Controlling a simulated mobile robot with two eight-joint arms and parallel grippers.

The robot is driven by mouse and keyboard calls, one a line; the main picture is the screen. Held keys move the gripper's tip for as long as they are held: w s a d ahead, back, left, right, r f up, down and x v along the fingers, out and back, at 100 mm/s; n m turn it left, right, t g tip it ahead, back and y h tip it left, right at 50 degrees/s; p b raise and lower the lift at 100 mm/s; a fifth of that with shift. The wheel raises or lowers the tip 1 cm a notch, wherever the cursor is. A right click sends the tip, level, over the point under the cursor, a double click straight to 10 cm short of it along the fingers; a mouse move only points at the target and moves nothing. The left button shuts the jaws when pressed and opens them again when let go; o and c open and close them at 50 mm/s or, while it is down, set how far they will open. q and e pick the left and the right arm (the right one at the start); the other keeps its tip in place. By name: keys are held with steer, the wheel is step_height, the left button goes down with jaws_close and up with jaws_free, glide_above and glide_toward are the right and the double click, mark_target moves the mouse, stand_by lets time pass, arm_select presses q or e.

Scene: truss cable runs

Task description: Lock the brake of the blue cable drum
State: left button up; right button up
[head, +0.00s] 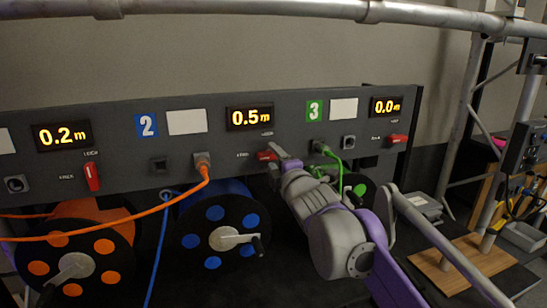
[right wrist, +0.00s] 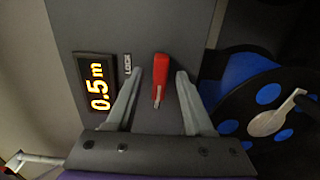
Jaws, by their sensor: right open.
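The blue cable drum (head: 183,222) sits under panel section 2, with a crank on its black flange; it also shows at the right of the right wrist view (right wrist: 268,95). Its red brake lever (head: 265,155) is on the panel below the 0.5 m display (head: 249,118). The lever lies sideways, toward the FREE label, not up at LOCK. My right gripper (head: 273,153) is at this lever and partly hides it in the head view. In the right wrist view the gripper (right wrist: 160,74) is open, with the red lever (right wrist: 161,75) between its fingers, apart from both. My left gripper is out of view.
The orange drum (head: 92,236) stands at left, its red lever (head: 92,176) upright. An orange cable (head: 150,229) runs to a plug in section 2. The green drum (head: 353,187) is partly behind my right arm. A metal tube (head: 250,8) crosses above the panel.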

steer(key=shift+w+a, duration=0.1)
steer(key=shift+w, duration=0.25)
jaws_close()
stand_by(0.4)
steer(key=m, duration=0.3)
steer(key=shift+m+p, duration=0.4)
steer(key=m, duration=0.4)
steer(key=shift+m, duration=0.3)
steer(key=m, duration=0.4)
steer(key=shift+m+b, duration=0.7)
steer(key=shift+m, duration=2.1)
